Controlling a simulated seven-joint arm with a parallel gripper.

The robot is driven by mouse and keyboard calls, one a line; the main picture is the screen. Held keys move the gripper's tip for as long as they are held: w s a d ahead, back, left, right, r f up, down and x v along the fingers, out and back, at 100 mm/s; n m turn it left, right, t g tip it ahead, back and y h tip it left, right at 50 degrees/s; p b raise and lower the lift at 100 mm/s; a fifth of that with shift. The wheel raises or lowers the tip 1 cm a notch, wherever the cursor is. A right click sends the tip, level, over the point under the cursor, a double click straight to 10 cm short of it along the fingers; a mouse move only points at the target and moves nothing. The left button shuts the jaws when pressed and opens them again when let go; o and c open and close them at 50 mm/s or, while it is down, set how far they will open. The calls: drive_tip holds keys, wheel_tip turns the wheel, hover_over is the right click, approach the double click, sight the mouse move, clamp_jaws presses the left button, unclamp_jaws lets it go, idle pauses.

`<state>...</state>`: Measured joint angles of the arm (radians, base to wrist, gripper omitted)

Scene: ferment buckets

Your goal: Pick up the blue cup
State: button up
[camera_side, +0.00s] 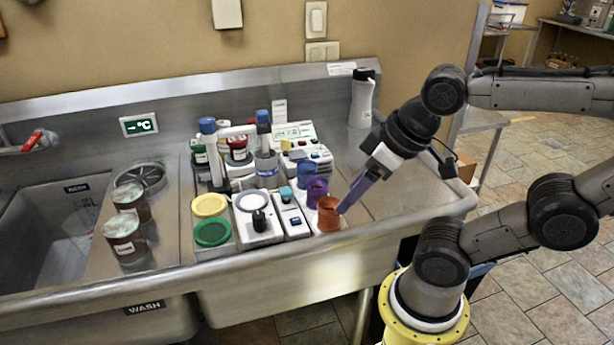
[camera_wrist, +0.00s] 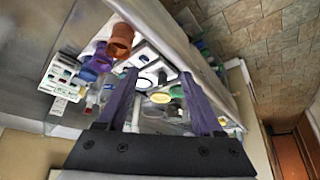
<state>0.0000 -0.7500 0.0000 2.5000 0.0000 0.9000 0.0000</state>
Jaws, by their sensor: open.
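The blue cup (camera_side: 306,176) stands on a pale block at the back of a short row of three cups. In the wrist view the blue cup (camera_wrist: 88,75) is at the left, partly behind the purple cup. The purple cup (camera_side: 317,190) is in the middle and the orange cup (camera_side: 328,214) is at the front. My gripper (camera_side: 342,209) is open, with its purple fingers angled down right beside the orange cup. In the wrist view the gripper (camera_wrist: 157,75) shows a wide gap with no cup in it; I cannot tell whether a finger touches the orange cup.
Yellow (camera_side: 209,205) and green (camera_side: 212,233) lids lie to the left. A meter (camera_side: 306,152) and blue-topped upright tools (camera_side: 209,150) stand behind. A white bottle (camera_side: 362,98) stands at the back right. The steel counter right of the cups is clear. Two jars (camera_side: 124,238) stand near the sink.

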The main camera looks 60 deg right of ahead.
drive_tip(key=shift+o, duration=0.2)
drive_tip(key=w+d+r+n+g, duration=0.2)
drive_tip(key=w+d+r+n, duration=0.3)
drive_tip(key=w+r+n, duration=0.6)
drive_tip(key=n+g, duration=0.4)
hover_over(308, 166)
drive_tip(key=a, duration=0.2)
wheel_tip(308, 166, down, 11)
drive_tip(key=shift+s+d+f, duration=0.1)
drive_tip(key=shift+s+f, duration=0.05)
drive_tip(key=shift+f, duration=2)
drive_tip(key=shift+s+d+f, duration=0.1)
drive_tip(key=shift+f, duration=2.1)
drive_tip(key=shift+s+d+f, duration=0.1)
drive_tip(key=shift+s+f, duration=0.05)
drive_tip(key=shift+f, duration=2)
drive_tip(key=shift+r, duration=0.1)
drive_tip(key=c, duration=1.2)
